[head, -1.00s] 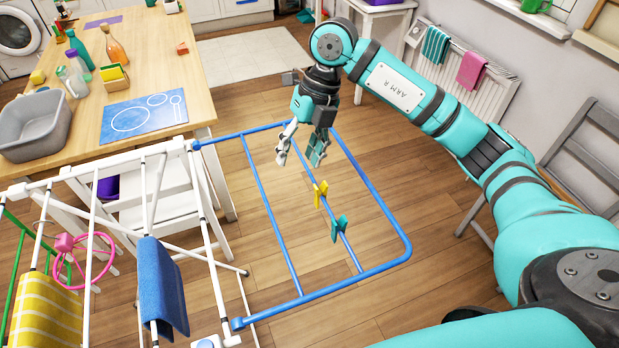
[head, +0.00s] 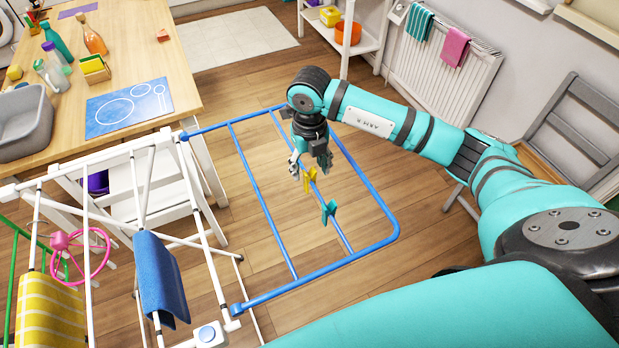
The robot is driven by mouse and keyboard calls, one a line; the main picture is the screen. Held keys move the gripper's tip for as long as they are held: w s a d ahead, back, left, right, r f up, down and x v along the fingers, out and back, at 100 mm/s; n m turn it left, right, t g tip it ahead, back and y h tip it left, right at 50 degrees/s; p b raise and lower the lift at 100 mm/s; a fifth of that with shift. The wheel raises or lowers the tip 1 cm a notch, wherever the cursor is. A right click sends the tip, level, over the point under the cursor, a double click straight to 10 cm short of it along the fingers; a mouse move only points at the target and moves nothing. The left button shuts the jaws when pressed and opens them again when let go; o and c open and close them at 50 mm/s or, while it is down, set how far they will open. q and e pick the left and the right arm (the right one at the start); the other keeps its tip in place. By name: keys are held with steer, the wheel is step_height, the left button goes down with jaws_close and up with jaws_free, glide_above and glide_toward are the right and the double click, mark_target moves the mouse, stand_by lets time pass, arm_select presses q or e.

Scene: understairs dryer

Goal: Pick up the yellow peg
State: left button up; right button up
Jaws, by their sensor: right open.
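The yellow peg (head: 309,180) is clipped on the middle rail of the blue drying-rack wing (head: 385,219). A teal peg (head: 329,211) sits on the same rail, nearer to me. My right gripper (head: 308,178) is open, pointing down, with its fingers at the far side of the yellow peg in the picture. The fingers partly overlap the peg's top, and I cannot tell whether they touch it. My left gripper is not in view.
The white drying rack (head: 205,215) stands at left with a blue cloth (head: 160,278) and a yellow striped cloth (head: 48,312). A wooden table (head: 165,70) is behind it. A grey chair (head: 570,130) and radiator (head: 440,60) are at right.

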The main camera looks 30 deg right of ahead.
mark_target(309, 179)
steer(key=shift+f+p, duration=0.3)
steer(key=shift+f, duration=0.1)
step_height(309, 179, down, 4)
steer(key=shift+w+r+p, duration=0.15)
steer(key=shift+r+p, duration=0.05)
steer(key=shift+p, duration=0.45)
steer(key=shift+f, duration=0.35)
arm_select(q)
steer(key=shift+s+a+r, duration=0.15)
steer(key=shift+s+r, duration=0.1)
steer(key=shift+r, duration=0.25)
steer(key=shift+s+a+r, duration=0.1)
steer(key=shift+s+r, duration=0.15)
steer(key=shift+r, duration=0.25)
arm_select(e)
steer(key=shift+c, duration=0.2)
steer(key=c, duration=0.8)
